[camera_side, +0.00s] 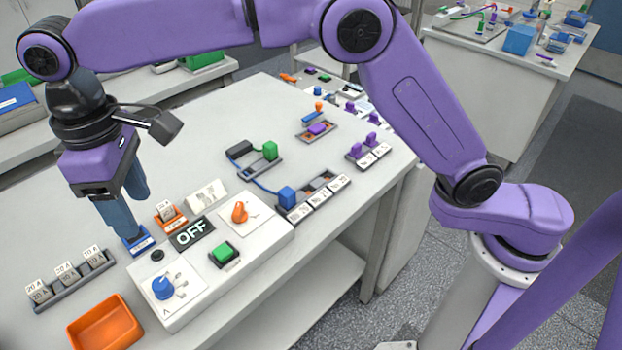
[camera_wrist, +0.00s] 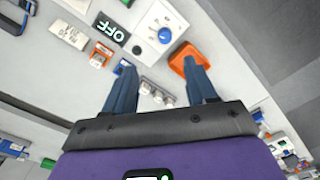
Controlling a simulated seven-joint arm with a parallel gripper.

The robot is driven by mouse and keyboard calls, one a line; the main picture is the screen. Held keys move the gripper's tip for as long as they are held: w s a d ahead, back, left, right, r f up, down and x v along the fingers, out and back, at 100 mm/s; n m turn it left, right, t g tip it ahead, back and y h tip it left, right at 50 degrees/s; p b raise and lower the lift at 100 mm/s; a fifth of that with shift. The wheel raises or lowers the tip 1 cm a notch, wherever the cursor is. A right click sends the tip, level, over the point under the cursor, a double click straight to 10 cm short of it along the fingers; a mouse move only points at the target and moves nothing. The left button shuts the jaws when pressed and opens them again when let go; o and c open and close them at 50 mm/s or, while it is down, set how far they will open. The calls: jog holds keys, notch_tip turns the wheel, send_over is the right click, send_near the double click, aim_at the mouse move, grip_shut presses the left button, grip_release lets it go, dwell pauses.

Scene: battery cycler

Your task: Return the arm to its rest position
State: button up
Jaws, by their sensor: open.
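My purple arm reaches over the white table (camera_side: 262,105) from the right, with its wrist pointing down. My gripper (camera_side: 137,219) hangs over the left part of the table, behind the control box. In the wrist view my gripper (camera_wrist: 160,88) is open. The blue holder (camera_wrist: 122,67) shows near the left fingertip there, and an orange tray (camera_wrist: 186,58) lies partly behind the right finger.
The control box (camera_side: 190,314) has a blue knob (camera_side: 163,288), a green switch (camera_side: 223,252) and an orange knob (camera_side: 239,212). An OFF display (camera_side: 192,232) and an orange holder (camera_side: 170,217) stand nearby. A rack of labelled blocks (camera_side: 70,282) is at left. Blue and green terminal blocks with cables sit farther right.

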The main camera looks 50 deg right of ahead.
jog(key=s+d+f, duration=0.2)
jog(key=s+d, duration=0.5)
jog(key=d, duration=0.6)
jog(key=s+d+f+n, duration=0.1)
jog(key=s+d+f, duration=0.1)
jog(key=s+d, duration=0.6)
jog(key=s+d+f+n, duration=0.1)
jog(key=s+d, duration=0.7)
jog(key=d, duration=1)
jog(key=shift+f, duration=0.8)
